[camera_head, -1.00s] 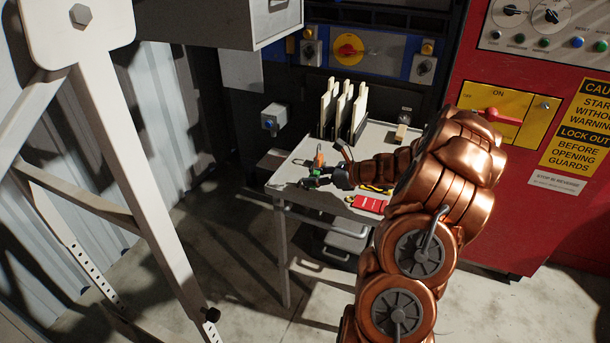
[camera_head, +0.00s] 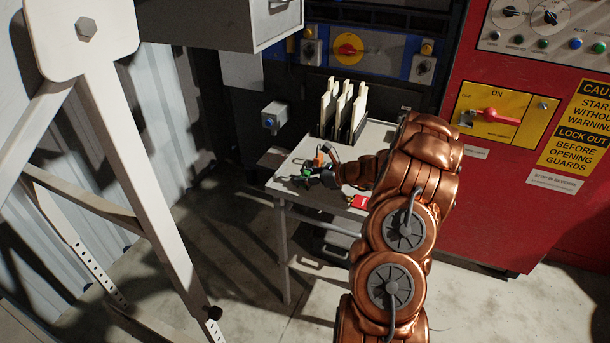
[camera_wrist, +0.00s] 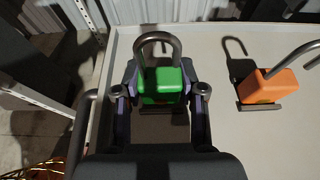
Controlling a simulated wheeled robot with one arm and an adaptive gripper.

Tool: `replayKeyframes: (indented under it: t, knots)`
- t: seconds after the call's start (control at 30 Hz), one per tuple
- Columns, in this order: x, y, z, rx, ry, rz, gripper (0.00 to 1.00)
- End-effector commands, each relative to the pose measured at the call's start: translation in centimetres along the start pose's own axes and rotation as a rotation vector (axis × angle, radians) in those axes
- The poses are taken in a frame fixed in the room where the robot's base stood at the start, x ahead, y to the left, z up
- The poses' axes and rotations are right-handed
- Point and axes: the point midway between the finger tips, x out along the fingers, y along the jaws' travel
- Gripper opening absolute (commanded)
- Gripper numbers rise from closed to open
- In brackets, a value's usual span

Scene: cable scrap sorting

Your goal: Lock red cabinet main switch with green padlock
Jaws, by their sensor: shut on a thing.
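The green padlock (camera_wrist: 165,84) sits between the fingers of my gripper (camera_wrist: 160,92) in the wrist view, its grey shackle pointing away from the palm. My gripper is shut on it. In the head view the gripper (camera_head: 318,176) is small and dark at the left part of the small grey table (camera_head: 290,183), with the green padlock (camera_head: 307,170) at its tip. I cannot tell whether the padlock touches the tabletop. The red cabinet's main switch is a red handle (camera_head: 494,116) on a yellow plate (camera_head: 480,124), lying roughly horizontal with ON marked above.
An orange padlock (camera_wrist: 262,87) stands beside the gripper on the table, right in the wrist view. A red item (camera_head: 361,201) lies near the table's front. A rack of pale upright boards (camera_head: 344,108) stands at the back. A pale metal frame (camera_head: 150,200) stands at left.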

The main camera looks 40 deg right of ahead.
Motion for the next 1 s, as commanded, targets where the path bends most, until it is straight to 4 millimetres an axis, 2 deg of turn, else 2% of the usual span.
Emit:
replayKeyframes:
  t: [0.33, 0.37, 0.57, 1.0]
  knots:
    - [0.22, 0.01, -0.37, -0.001, -0.001, 0.001, 0.00]
    - [0.18, 0.01, -0.33, -0.001, 0.000, 0.000, 0.43]
    - [0.14, -0.01, -0.31, -0.001, 0.000, 0.000, 0.64]
    - [0.11, -0.04, -0.38, -0.001, 0.000, -0.001, 0.65]
